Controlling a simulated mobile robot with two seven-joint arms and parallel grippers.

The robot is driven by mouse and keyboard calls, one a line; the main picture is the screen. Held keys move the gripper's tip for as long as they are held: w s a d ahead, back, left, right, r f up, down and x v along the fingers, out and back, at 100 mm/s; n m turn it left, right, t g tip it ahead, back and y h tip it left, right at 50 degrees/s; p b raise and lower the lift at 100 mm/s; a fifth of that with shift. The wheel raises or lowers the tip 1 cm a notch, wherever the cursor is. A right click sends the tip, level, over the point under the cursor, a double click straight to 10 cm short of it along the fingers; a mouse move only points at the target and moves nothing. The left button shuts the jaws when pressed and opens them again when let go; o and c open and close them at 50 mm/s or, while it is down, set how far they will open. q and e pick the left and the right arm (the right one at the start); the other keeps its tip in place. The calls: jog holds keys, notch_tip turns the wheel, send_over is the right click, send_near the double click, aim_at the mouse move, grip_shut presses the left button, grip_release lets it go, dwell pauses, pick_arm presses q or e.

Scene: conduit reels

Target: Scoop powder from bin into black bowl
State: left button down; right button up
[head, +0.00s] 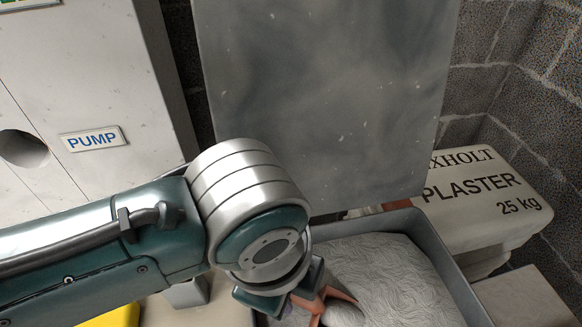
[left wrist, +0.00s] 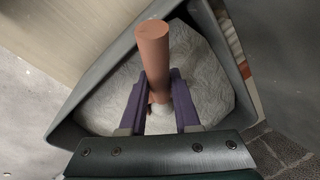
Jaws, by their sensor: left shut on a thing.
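A grey bin (head: 447,262) stands at the lower right of the head view, filled with white, rippled powder (head: 395,275). My left gripper (head: 300,300) is over the bin's near left part, at the end of the arm from the left. In the left wrist view my left gripper (left wrist: 160,90) is shut on an orange-brown handle (left wrist: 153,48), apparently the scoop's, with its fingers on either side. A pale rounded part, perhaps the scoop's head (head: 343,314), shows against the powder. Whether it touches the powder I cannot tell. I see no black bowl. My right gripper is out of view.
A plaster bag (head: 480,200) lies behind the bin at the right. A large grey panel (head: 320,90) rises behind the bin. A pale cabinet (head: 80,90) with a PUMP label stands at the left. A yellow object (head: 115,317) shows at the bottom edge.

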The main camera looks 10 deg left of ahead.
pick_arm(q)
jog(key=shift+s+d+f+h+b, duration=0.1)
jog(key=shift+d+f+h+b, duration=0.5)
jog(key=shift+f+b, duration=0.35)
jog(key=shift+g+h, duration=0.3)
jog(key=shift+h, duration=0.6)
jog(key=p+v, duration=0.4)
jog(key=d+p+v, duration=0.1)
jog(key=p+v, duration=0.1)
jog(key=shift+w+r, duration=0.45)
jog(key=shift+h, duration=0.5)
jog(key=a+r+p, duration=0.1)
jog(key=r, duration=0.1)
jog(key=a+r+p, duration=0.1)
jog(key=p, duration=0.1)
jog(key=a+r+p, duration=0.1)
jog(key=a+r, duration=0.1)
jog(key=shift+w+a+r+p, duration=0.1)
jog(key=shift+w+r+p, duration=0.2)
jog(key=shift+w, duration=0.1)
jog(key=shift+w+a+r+p, duration=0.15)
jog(key=shift+a+r+p, duration=0.5)
jog(key=shift+a+r, duration=0.25)
jog(key=shift+d+r, duration=0.1)
